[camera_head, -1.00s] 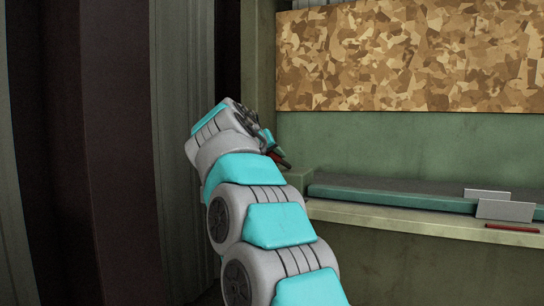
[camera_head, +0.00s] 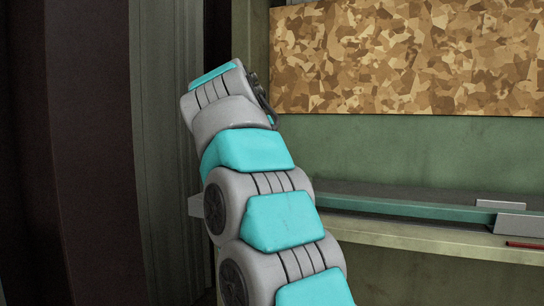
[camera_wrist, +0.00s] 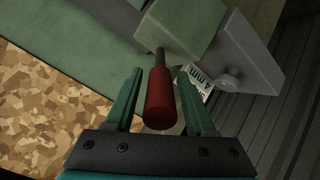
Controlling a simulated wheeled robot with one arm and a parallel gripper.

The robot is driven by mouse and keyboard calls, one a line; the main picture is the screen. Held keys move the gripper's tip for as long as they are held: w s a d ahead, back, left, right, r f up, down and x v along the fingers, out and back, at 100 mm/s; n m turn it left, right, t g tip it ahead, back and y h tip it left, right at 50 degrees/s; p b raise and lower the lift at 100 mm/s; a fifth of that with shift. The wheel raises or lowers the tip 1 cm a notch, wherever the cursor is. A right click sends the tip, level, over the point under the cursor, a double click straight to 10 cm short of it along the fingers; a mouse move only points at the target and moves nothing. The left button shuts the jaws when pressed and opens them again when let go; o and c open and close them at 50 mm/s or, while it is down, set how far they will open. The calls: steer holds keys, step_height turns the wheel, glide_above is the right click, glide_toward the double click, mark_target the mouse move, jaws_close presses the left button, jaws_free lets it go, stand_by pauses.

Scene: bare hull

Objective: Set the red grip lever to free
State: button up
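The red grip lever (camera_wrist: 160,98) shows in the wrist view as a red handle on a thin dark shaft. The shaft runs up to a pale green block (camera_wrist: 182,30). My gripper (camera_wrist: 160,74) is open, with one teal finger on each side of the red handle. A gap shows on both sides, wider on the left. Whether the handle lies at finger depth I cannot tell. In the head view my arm hides the lever, and only a dark part of the gripper (camera_head: 262,95) shows at the arm's end.
A grey bracket (camera_wrist: 250,55) with a round knob and a partly hidden printed label stand beside the lever. A mottled brown board (camera_head: 400,60) hangs above a green ledge (camera_head: 400,207). Pale plates (camera_head: 518,226) and a red strip (camera_head: 524,245) sit at its right.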

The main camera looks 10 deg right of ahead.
steer(key=shift+o, duration=0.5)
steer(key=shift+s+a+r, duration=0.1)
steer(key=v, duration=0.6)
steer(key=shift+r, duration=0.1)
steer(key=shift+s+a+r, duration=0.3)
steer(key=shift+s+a, duration=0.1)
steer(key=shift+s, duration=0.1)
